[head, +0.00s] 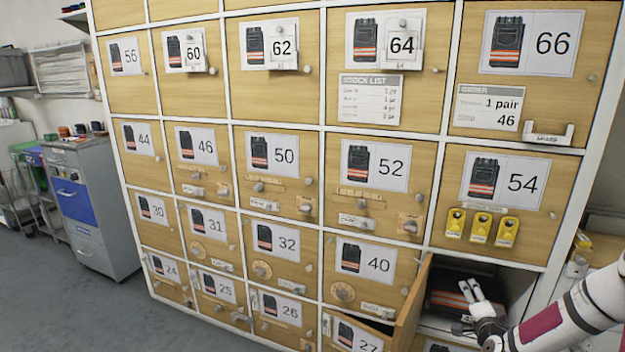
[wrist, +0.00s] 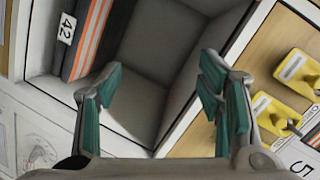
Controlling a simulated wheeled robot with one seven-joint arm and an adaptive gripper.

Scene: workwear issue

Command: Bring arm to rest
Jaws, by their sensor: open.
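My gripper (head: 480,308) is at the lower right of the head view, in front of an open compartment below door 54. In the wrist view my gripper (wrist: 163,88) has its teal-padded fingers spread wide with nothing between them. Inside the compartment lies folded dark workwear (head: 462,285) with orange and silver stripes. In the wrist view this workwear (wrist: 88,40) carries a 42 tag and sits on the left of the compartment; the grey floor beside it is bare. My arm reaches in from the right edge of the head view.
The compartment's wooden door (head: 409,308) stands open to the left of my gripper.

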